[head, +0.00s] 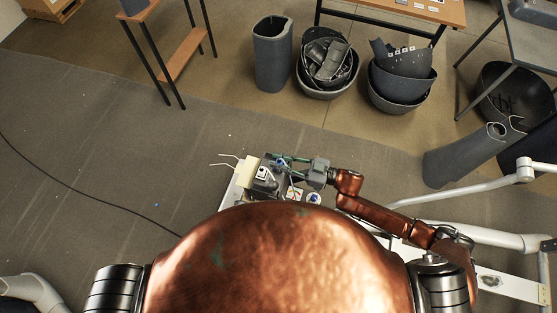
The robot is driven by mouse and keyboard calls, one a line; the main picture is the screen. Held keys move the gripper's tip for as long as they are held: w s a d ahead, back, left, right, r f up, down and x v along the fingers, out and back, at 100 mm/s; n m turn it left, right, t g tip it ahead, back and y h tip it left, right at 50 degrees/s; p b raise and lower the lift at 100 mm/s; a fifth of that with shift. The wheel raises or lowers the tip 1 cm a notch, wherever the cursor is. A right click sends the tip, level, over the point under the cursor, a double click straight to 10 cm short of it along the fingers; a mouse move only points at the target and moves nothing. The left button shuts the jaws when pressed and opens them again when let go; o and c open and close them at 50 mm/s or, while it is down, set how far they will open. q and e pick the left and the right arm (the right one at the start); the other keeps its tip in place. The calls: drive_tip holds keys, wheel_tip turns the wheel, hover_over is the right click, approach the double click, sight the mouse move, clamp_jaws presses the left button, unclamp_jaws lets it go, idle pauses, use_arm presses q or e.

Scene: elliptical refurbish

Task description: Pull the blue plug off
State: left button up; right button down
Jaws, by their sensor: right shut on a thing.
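My right gripper (287,162) reaches in from the right over a small grey electronics unit (265,180) just beyond my copper body. Its jaws are shut on a small blue piece, which I take for the blue plug (282,162); the fingers hide most of it. I cannot tell whether the plug still touches its socket. Another small round blue and white part (314,198) sits just below the gripper. My left gripper is out of view.
White frame tubes (465,190) run along the right side. A pale yellow block with wires (246,171) sits left of the unit. Bins (272,54) and loose grey covers (400,80) stand at the back. A black cable (85,190) crosses the open floor at left.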

drive_tip(key=shift+r, duration=0.2)
drive_tip(key=shift+r+p, duration=3.7)
drive_tip(key=shift+r, duration=0.2)
